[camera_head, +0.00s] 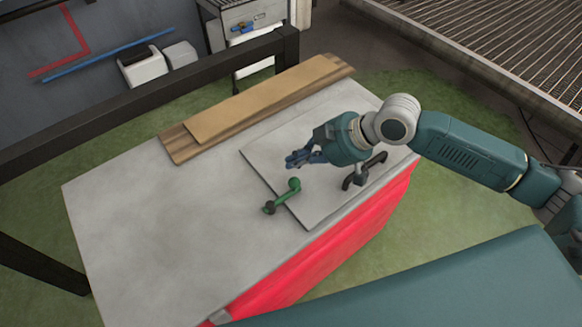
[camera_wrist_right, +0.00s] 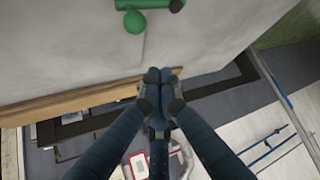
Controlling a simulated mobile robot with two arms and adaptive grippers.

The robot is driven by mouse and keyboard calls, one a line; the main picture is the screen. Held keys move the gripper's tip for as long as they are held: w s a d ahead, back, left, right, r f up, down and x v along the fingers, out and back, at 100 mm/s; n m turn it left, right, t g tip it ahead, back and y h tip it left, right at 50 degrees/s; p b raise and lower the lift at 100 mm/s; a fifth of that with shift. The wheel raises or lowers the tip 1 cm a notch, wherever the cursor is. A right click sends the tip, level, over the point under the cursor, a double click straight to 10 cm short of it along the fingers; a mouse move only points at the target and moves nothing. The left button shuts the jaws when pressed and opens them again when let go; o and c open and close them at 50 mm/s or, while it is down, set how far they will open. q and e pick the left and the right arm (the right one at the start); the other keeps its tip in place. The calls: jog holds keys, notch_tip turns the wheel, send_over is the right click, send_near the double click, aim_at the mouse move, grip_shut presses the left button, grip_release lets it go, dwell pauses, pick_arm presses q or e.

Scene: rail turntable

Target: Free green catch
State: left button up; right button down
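The green catch (camera_head: 284,196) is a short bar with a round knob at one end and a dark pivot at the other. It lies across the left edge of the grey square plate (camera_head: 270,150) on the table top. The catch also shows at the top edge of the right wrist view (camera_wrist_right: 150,4), partly cut off. My right gripper (camera_head: 294,163) is above the plate, behind the catch and apart from it. Its fingertips meet in the wrist view (camera_wrist_right: 160,76), with nothing between them. My left gripper is not in view.
A dark handle (camera_head: 364,171) stands on the plate near its right edge, below my right wrist. Brown boards (camera_head: 255,105) lie along the back of the grey table (camera_head: 130,220). A dark rail (camera_head: 150,100) runs behind the table. The table's left part is clear.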

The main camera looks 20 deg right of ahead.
jog(key=p+x, duration=0.2)
jog(key=x, duration=0.7)
jog(key=shift+w+a+f, duration=0.1)
jog(key=shift+a+f, duration=0.05)
jog(key=shift+a, duration=0.1)
jog(key=s+d+p, duration=0.1)
jog(key=s+d, duration=0.1)
jog(key=d, duration=0.1)
jog(key=shift+f+p, duration=0.2)
jog(key=shift+p, duration=0.2)
jog(key=shift+s+d+f, duration=0.1)
jog(key=shift+s+d, duration=0.1)
jog(key=shift+d, duration=0.1)
jog(key=shift+w, duration=0.1)
